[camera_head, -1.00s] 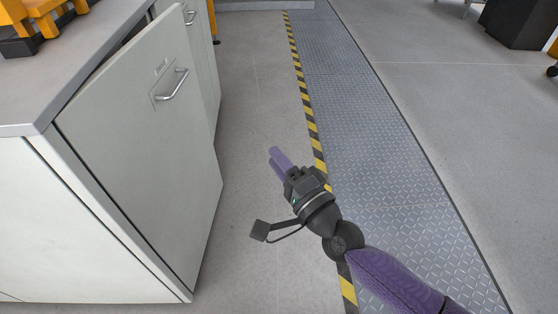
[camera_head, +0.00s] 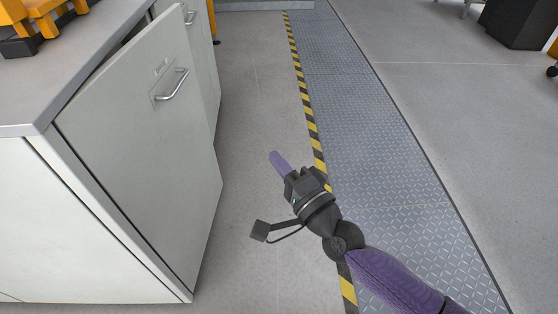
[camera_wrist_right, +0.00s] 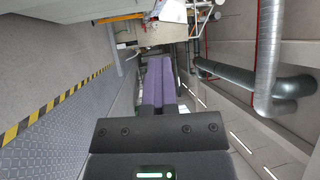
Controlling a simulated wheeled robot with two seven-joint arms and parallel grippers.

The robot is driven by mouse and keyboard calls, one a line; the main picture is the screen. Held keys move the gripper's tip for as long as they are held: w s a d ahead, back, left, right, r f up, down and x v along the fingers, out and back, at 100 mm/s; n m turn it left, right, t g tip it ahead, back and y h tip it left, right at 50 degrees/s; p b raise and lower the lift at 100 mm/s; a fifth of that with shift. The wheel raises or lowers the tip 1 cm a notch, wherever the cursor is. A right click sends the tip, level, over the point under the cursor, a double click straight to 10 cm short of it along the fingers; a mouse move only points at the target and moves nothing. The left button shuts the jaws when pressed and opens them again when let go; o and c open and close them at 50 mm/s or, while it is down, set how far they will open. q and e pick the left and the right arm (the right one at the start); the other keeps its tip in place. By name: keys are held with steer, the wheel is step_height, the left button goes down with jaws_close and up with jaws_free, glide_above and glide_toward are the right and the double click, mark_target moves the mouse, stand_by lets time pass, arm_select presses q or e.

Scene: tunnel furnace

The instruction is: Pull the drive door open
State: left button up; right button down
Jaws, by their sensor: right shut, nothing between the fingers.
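The drive door (camera_head: 165,140) is a light grey cabinet panel on the left in the head view. It stands slightly ajar, with a dark gap along its top edge at the worktop. Its metal handle (camera_head: 172,85) is a curved bar near the upper right of the panel. My right gripper (camera_head: 275,158) is to the right of the door, over the floor, apart from both door and handle. Its purple fingers are together and empty; they also show in the right wrist view (camera_wrist_right: 160,82). My left gripper is not in view.
The cabinet worktop (camera_head: 75,55) carries a yellow-orange machine part (camera_head: 40,20) at the upper left. A second cabinet front with a handle stands beyond the door. Bare floor (camera_head: 250,90) lies beside the cabinet, bounded by a yellow-black stripe (camera_head: 306,100) and a metal tread strip (camera_head: 370,130).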

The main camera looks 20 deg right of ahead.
stand_by(0.4)
steer(key=c, duration=1.3)
jaws_free()
steer(key=shift+c, duration=0.2)
steer(key=o, duration=0.7)
steer(key=p+v, duration=0.1)
steer(key=v, duration=0.9)
